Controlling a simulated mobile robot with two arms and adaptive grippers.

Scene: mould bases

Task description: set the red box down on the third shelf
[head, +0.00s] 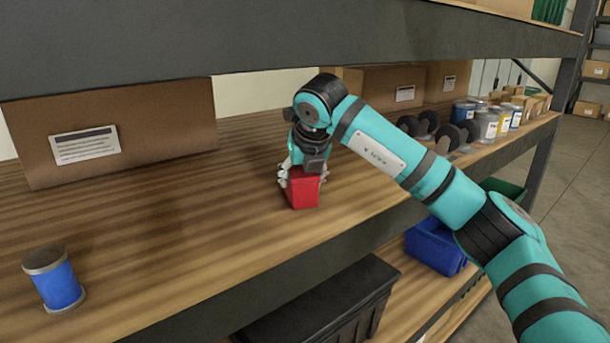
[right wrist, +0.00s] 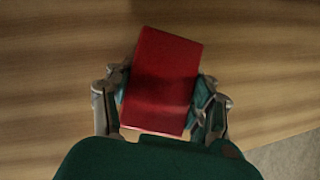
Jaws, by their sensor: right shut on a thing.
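The red box (head: 304,192) is at the wooden shelf (head: 200,222) in the middle of the head view. My right gripper (head: 303,178) comes down on it from above and is shut on it. In the right wrist view the red box (right wrist: 162,82) sits between the two fingers of my right gripper (right wrist: 162,108), turned slightly. The wood of the shelf shows behind it. I cannot tell whether the bottom of the box touches the board. My left gripper is not in view.
A blue can (head: 55,282) stands at the left front. Cardboard boxes (head: 110,128) stand along the back. Dark wheels (head: 450,135) and several cans (head: 487,126) are at the right. A grey beam (head: 270,35) crosses above. A black crate (head: 325,305) and blue bin (head: 433,247) are below.

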